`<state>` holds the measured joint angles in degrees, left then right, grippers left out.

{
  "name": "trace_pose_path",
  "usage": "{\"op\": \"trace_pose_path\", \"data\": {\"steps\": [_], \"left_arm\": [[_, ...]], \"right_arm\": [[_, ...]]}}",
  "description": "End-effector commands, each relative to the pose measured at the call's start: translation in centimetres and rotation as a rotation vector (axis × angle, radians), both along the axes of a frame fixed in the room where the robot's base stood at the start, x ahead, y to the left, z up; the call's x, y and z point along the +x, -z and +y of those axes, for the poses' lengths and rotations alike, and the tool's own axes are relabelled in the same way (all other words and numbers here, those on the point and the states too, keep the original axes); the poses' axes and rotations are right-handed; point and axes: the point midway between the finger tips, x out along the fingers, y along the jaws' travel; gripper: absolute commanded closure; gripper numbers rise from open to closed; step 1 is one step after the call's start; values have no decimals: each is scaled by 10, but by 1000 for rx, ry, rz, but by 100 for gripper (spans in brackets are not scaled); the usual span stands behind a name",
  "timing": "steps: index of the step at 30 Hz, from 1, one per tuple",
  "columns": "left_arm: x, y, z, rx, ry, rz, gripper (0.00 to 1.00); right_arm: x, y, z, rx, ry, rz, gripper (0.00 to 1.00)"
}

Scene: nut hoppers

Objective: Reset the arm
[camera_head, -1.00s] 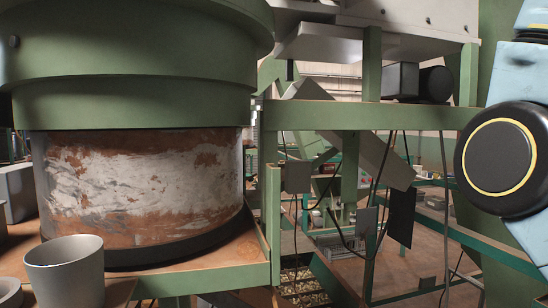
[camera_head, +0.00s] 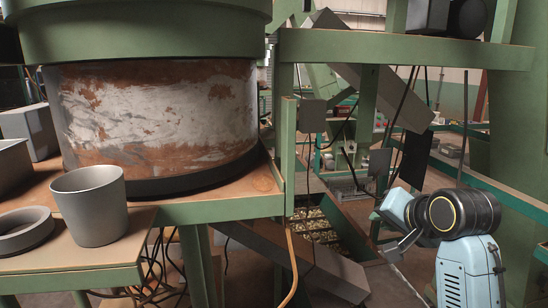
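My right arm stands at the lower right, with a light blue link (camera_head: 470,272) and a black joint with a yellow ring (camera_head: 462,213). My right gripper (camera_head: 398,246) is at the far end of this arm, left of the black joint. It is small and partly hidden by the arm, so I cannot tell whether its fingers are open or shut. I see no object in it. It shows in front of the metal frame and floor, to the right of the hopper. My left gripper and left arm are not in view.
A large green and rusty white hopper drum (camera_head: 160,115) stands on a wooden-topped table (camera_head: 262,183) at left. A grey cup (camera_head: 92,207) and a grey ring (camera_head: 22,230) sit on a lower table (camera_head: 70,256). Green beams (camera_head: 400,48) and a slanted chute (camera_head: 385,95) stand behind my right arm.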

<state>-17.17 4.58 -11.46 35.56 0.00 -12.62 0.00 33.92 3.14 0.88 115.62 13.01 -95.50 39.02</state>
Motion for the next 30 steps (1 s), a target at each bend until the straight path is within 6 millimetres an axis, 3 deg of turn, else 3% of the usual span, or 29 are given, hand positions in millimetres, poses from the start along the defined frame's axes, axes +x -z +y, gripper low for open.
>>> {"op": "trace_pose_path", "data": {"steps": [1, 6, 12, 15, 21, 30], "left_arm": [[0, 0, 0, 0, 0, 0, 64], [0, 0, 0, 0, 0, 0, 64], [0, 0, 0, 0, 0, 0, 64], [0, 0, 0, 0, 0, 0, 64], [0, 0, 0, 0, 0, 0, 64], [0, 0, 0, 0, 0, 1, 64]], "right_arm": [[-15, 35, -1, -50, -18, 42, 83], [-71, 122, -1, -207, -105, 155, 83], [-155, 203, 0, -373, -243, 286, 83], [-199, 232, 0, -441, -320, 350, 83], [-268, 263, 2, -529, -449, 435, 83], [-344, 282, 4, -606, -600, 524, 83]]}}
